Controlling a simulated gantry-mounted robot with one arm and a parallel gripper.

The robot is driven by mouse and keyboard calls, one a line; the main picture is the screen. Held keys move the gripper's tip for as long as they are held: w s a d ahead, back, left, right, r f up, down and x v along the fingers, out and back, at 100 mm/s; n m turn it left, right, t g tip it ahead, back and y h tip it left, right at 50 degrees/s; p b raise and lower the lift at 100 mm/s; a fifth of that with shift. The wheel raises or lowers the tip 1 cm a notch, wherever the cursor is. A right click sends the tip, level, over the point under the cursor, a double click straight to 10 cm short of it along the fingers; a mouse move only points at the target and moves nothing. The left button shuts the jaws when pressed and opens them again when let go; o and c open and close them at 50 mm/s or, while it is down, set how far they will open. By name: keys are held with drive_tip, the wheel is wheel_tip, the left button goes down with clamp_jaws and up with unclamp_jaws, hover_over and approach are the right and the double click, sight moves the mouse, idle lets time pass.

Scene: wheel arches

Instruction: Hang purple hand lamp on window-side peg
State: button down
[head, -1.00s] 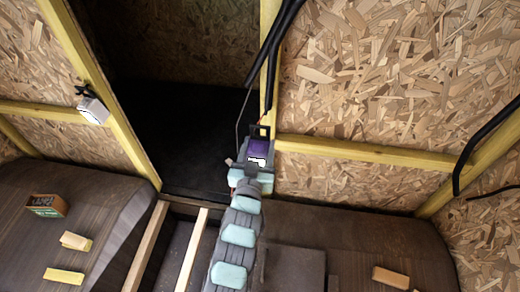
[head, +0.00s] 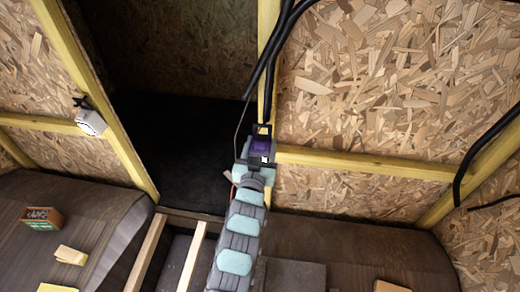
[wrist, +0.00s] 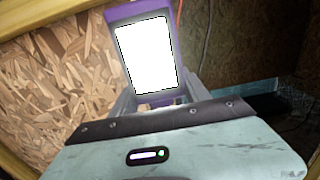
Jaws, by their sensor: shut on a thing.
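The purple hand lamp (head: 261,146) is in my gripper (head: 260,155), in front of the middle yellow post. A dark square loop shows at the lamp's top. In the wrist view the lamp (wrist: 146,55) stands beyond my gripper's body, its lit white panel facing the camera and a purple frame around it. My gripper is shut on the lamp; the fingers are mostly hidden. I cannot make out a peg at the middle post, nor whether the lamp touches it.
A white lamp (head: 91,122) hangs at the left yellow post by a dark fitting. Black cables (head: 272,60) run down the middle post, close to my gripper. A yellow rail (head: 365,162) runs right. A small box (head: 42,218) and wood blocks (head: 71,255) lie on the left wheel arch.

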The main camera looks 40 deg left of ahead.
drive_tip(key=shift+x, duration=1.55)
drive_tip(key=shift+w+a+f+b, duration=0.5)
drive_tip(key=shift+w+b, duration=0.15)
drive_tip(key=shift+b, duration=0.1)
drive_tip(key=shift+c, duration=2.2)
unclamp_jaws()
drive_tip(key=shift+f, duration=0.1)
drive_tip(key=shift+s+d, duration=0.1)
drive_tip(key=b, duration=0.2)
approach(263, 139)
drive_tip(key=shift+w+a+f, duration=0.3)
drive_tip(key=shift+w+f, duration=0.05)
drive_tip(key=shift+f, duration=0.15)
drive_tip(key=shift+w+a+f, duration=0.35)
drive_tip(key=shift+f, duration=0.15)
